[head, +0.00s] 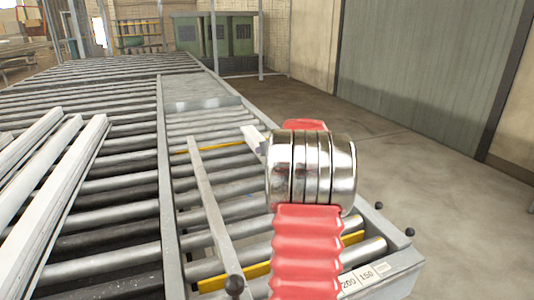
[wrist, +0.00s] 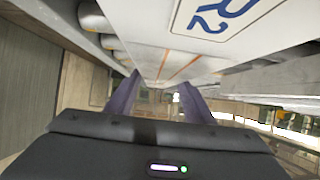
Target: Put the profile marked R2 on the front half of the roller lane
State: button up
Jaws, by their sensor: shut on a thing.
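The profile marked R2 (wrist: 190,40) is pale, with a blue R2 on a white label, and fills the upper part of the wrist view. My gripper (wrist: 157,98) is shut on it, with a dark finger on either side. In the head view my red arm with its metal rings hides the gripper and most of the profile. A small white end (head: 252,137), likely of the profile, shows left of the rings. The roller lane (head: 232,172) lies below and around my arm, with yellow strips across it. I cannot tell whether the profile touches the rollers.
A grey bar (head: 210,195) runs lengthwise over the lane, with a black knob at its near end. Several long white profiles (head: 55,165) lie on the wide roller bed at left. A plate (head: 375,276) with 200 and 150 labels marks the near edge. Floor at right is clear.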

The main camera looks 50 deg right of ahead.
jog(key=shift+f, duration=0.4)
jog(key=o, duration=1.6)
jog(key=shift+f, duration=0.1)
jog(key=shift+o, duration=0.2)
jog(key=shift+s, duration=0.15)
jog(key=v, duration=1.1)
jog(key=shift+s+a, duration=0.25)
jog(key=shift+s, duration=0.05)
